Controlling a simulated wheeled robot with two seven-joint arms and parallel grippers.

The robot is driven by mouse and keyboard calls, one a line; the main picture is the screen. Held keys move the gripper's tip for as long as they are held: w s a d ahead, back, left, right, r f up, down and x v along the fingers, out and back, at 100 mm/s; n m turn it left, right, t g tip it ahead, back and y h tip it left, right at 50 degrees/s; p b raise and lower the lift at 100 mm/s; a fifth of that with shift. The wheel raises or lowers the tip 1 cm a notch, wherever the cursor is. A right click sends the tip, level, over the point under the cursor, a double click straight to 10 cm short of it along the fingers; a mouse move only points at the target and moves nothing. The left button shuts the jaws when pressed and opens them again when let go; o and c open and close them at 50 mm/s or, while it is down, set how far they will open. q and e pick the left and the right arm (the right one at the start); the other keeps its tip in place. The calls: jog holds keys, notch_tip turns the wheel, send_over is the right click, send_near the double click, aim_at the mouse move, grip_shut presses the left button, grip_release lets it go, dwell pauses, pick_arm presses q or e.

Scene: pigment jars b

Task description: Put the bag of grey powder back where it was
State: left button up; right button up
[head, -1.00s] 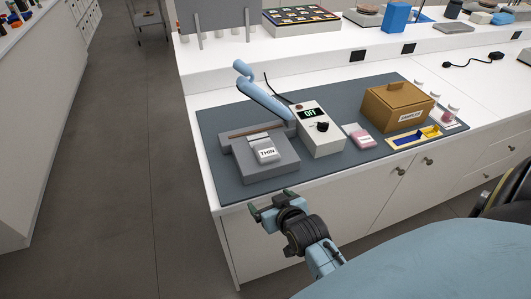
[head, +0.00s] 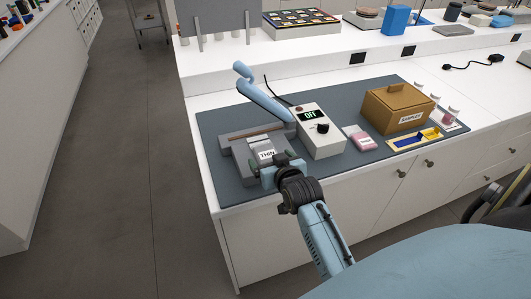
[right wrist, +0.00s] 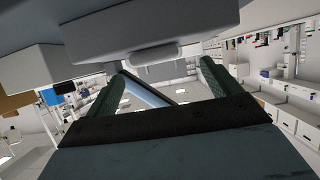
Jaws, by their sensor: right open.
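The bag of grey powder (head: 265,152), labelled THIN, lies on the front ledge of the grey sealer (head: 237,160) with the blue lever arm (head: 263,97) raised. My right gripper (head: 277,164) is open at the bag's near right edge and hides part of it. In the right wrist view its two dark fingers (right wrist: 160,84) are spread, and a pale grey edge, probably the bag (right wrist: 155,54), shows beyond and between them. I cannot tell whether the fingers touch the bag. My left gripper is out of view.
A control box (head: 317,137) reading OFF stands right of the sealer. Further right on the dark mat (head: 225,119) are a pink bag (head: 359,138), a brown SAMPLES box (head: 397,105) and a yellow-and-blue tray (head: 415,138). Some mat between the pink bag and tray is bare.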

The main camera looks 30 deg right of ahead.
jog(key=x, duration=0.5)
jog(key=shift+d+r, duration=0.1)
jog(key=shift+d, duration=0.15)
jog(key=c, duration=1.2)
jog(key=shift+o, duration=0.2)
jog(key=shift+r, duration=0.1)
notch_tip(320, 180, up, 28)
jog(key=p, duration=0.2)
jog(key=n+y+b, duration=0.1)
jog(key=b, duration=0.4)
send_over(265, 150)
jog(key=s+a, duration=0.5)
jog(key=a, duration=0.1)
notch_tip(265, 150, down, 11)
jog(key=s+a+f+n+y+b, duration=0.1)
jog(key=s+a+f+b, duration=0.4)
jog(key=f, duration=0.5)
jog(key=shift+s+a+n+y, duration=0.3)
jog(key=shift+s+a+y, duration=0.15)
jog(key=shift+a, duration=0.65)
